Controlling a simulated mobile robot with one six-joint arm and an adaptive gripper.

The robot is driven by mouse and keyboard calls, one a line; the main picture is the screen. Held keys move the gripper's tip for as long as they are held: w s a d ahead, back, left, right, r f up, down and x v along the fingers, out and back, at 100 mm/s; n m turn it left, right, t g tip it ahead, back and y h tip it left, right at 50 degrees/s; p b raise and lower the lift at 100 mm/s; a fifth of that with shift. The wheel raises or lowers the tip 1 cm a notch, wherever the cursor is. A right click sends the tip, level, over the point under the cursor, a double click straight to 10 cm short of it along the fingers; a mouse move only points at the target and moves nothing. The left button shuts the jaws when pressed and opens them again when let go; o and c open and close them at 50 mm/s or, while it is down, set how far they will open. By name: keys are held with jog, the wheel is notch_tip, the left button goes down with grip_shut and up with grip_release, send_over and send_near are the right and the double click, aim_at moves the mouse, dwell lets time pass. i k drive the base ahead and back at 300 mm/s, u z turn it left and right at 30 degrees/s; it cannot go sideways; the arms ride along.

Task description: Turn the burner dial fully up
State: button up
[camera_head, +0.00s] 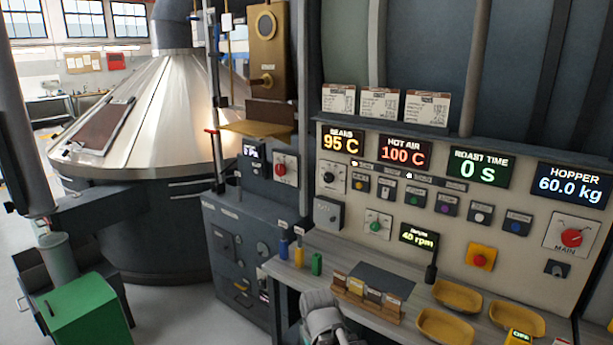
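The upright control panel (400,175) carries several dials, and their small labels are too blurred to tell which one is the burner dial. A dark round dial on a white plate (331,177) sits at the panel's left, below the "BEANS 95 C" display (340,142). A green dial (376,226) is lower, left of the "40 rpm" display (419,236). A red dial (280,169) is on the separate box to the left. My gripper (322,305) shows at the bottom centre, in front of the bench edge, below and apart from the dials. Its fingers are not clear.
The bench (385,260) below the panel holds a wooden rack of small samples (367,299), yellow trays (458,295) and a green container (316,264). A red MAIN switch (571,237) and a red button on yellow (480,258) are at right. A dark cabinet (240,255) stands left.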

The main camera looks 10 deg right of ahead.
aim_at(328, 178)
jog(key=i, duration=1.1)
jog(key=z, duration=0.5)
